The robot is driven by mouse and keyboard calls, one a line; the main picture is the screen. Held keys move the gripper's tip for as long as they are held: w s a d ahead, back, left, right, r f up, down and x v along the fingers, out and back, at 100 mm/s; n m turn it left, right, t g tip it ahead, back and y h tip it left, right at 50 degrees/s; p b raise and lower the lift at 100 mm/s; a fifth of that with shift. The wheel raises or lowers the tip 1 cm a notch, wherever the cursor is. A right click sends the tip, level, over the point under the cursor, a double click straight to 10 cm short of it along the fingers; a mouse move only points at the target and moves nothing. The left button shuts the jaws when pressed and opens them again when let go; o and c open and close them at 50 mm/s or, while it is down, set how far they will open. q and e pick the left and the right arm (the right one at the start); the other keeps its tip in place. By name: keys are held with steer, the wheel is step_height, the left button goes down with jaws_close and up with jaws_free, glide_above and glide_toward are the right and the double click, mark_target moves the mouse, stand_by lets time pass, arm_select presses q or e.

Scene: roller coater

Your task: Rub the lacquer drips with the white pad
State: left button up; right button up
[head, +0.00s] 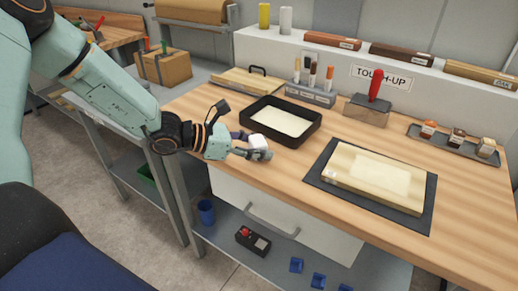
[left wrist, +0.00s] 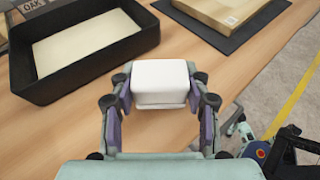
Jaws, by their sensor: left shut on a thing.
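The white pad (left wrist: 160,82) is a small white block held between the fingers of my left gripper (left wrist: 160,104). In the head view the left gripper (head: 258,147) holds the pad (head: 258,140) near the bench's front edge, in front of the black tray. A pale wooden panel (head: 375,177) lies on a dark mat (head: 424,218) to the right, apart from the gripper. The panel has a lighter patch in its middle; I cannot make out separate lacquer drips. The panel's corner also shows at the top of the left wrist view (left wrist: 228,12). My right gripper is not in view.
A black tray (head: 265,138) with a pale bottom stands behind the gripper. A marker holder (head: 310,95), a block with a red-handled tool (head: 368,110) and a tray of small jars (head: 455,147) line the back. Bare bench lies between tray and mat.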

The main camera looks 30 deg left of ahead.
arm_select(q)
steer(key=shift+r+p, duration=0.5)
steer(key=shift+r, duration=0.4)
steer(key=r+p, duration=0.2)
steer(key=r, duration=0.1)
steer(key=shift+a, duration=0.2)
steer(key=shift+d+r+p, duration=0.1)
steer(key=shift+r+p, duration=0.55)
steer(key=shift+p, duration=0.1)
steer(key=shift+d+r, duration=0.1)
steer(key=shift+r, duration=0.15)
steer(key=shift+f, duration=0.15)
steer(key=shift+w, duration=0.1)
